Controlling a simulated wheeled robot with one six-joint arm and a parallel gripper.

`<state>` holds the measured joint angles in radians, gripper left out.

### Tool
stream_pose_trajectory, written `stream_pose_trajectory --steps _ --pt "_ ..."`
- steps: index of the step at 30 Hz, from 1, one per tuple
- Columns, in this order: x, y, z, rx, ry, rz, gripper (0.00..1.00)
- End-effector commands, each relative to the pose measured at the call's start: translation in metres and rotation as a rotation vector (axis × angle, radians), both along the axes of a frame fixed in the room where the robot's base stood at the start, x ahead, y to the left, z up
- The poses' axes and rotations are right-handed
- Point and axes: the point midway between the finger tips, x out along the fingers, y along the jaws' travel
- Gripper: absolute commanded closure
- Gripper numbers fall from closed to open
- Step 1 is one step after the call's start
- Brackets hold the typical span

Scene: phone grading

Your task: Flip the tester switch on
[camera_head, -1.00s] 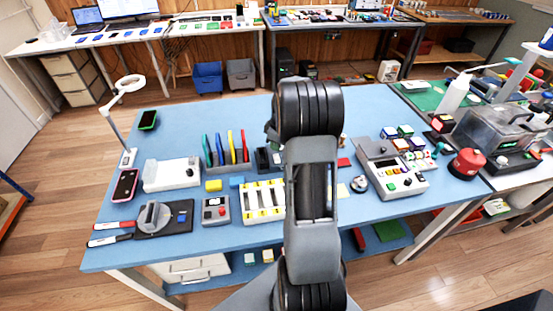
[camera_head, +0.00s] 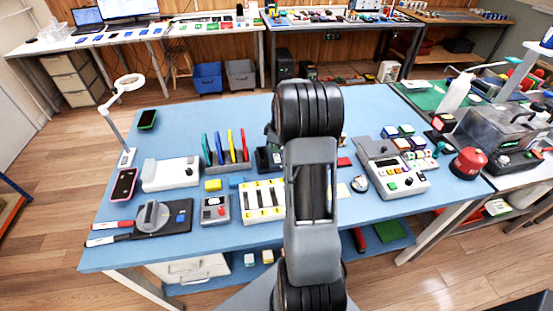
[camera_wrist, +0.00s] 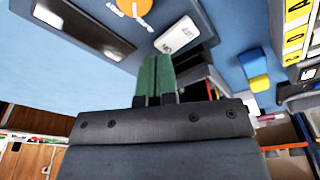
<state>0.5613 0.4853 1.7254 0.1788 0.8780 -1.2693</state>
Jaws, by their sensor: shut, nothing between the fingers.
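I cannot tell the switch's position. My gripper (camera_wrist: 157,80) is shut and empty, its green fingers side by side, their tips appearing just below that box. Contact cannot be judged. In the head view my arm hides the gripper.
A yellow-and-white rack (camera_head: 262,202) stands right of the box, and yellow (camera_head: 213,185) and blue (camera_head: 237,182) blocks lie behind it. A black plate with a round grey fixture (camera_head: 153,215) is to the left. A larger console (camera_head: 395,175) stands at the right.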

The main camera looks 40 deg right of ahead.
Motion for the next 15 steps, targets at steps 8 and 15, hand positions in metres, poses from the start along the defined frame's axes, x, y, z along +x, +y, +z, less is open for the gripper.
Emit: stream_pose_trajectory --steps 8,15 --pt "-0.0001 0.0001 -0.0051 0.0 0.0 0.0 1.0" --pt "-0.0001 0.0 -0.0087 0.0 0.0 0.0 1.0"
